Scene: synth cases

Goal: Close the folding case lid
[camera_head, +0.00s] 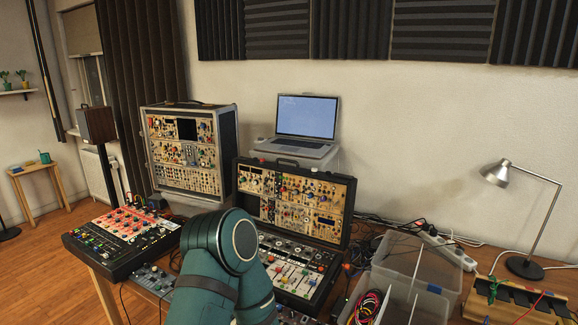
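The folding case stands open on the table in the middle of the head view. Its raised lid (292,203) is a black frame filled with beige module panels, standing up at the back and leaning slightly back. Its lower half (300,272) lies flat in front, with faders and knobs showing. One of my teal arm's links covers the lower half's left part. Neither of my grippers shows, so I cannot see where they are relative to the lid.
A laptop (306,119) stands on a raised stand behind the lid. A tall synth case (190,152) and a red-topped mixer (122,229) are to the left. Clear plastic bins (418,266), cables and a desk lamp (497,173) crowd the right.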

